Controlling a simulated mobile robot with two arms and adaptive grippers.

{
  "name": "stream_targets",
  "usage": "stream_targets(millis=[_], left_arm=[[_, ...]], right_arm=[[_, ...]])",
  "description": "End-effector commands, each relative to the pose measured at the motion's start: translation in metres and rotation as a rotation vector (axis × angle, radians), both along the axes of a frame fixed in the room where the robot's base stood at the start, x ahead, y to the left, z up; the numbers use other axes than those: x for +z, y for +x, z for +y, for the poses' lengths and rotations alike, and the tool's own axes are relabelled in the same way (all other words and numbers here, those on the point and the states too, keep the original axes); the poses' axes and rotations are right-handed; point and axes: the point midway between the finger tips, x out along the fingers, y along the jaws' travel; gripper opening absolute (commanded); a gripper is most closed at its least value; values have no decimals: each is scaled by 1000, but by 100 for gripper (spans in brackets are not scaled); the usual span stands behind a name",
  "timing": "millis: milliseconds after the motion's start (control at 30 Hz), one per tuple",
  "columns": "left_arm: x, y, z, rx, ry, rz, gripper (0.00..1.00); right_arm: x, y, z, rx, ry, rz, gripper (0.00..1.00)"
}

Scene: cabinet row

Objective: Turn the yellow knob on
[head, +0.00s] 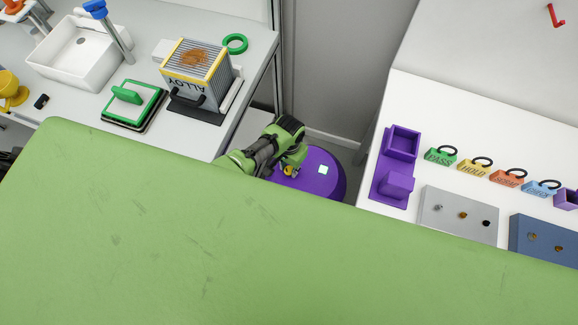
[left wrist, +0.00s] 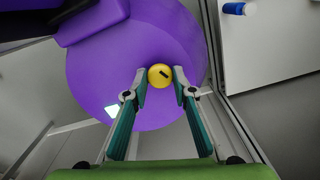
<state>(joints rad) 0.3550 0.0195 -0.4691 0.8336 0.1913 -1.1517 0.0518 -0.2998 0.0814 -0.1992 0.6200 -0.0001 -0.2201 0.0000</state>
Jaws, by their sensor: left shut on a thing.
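The yellow knob (left wrist: 159,76) is a small round disc with a short dark bar mark that runs slantwise. It sits on a round purple body (left wrist: 85,73), which also shows in the head view (head: 318,185). My left gripper (left wrist: 160,88) has one fingertip on each side of the knob and is shut on it. In the head view the left gripper (head: 288,166) reaches down over the purple body and hides most of the knob. A small white square (left wrist: 112,110) shows on the purple body. My right gripper is not in view.
A grey counter with a sink (head: 80,52), a green-handled block (head: 132,101) and an ALLOY box (head: 196,78) is at left. A white counter with purple trays (head: 397,163), several coloured tags and a grey panel (head: 458,220) is at right. The purple body stands between them.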

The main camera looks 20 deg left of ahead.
Motion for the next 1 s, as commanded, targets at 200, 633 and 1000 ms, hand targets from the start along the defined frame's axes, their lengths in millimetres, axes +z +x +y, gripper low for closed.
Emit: stream_targets(millis=[200,633,1000], left_arm=[[-1,-1,0,-6,0,1,3],[0,0,0,-4,0,1,41],[12,0,0,-4,0,0,41]], right_arm=[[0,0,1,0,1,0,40],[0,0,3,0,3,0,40],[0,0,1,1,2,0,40]])
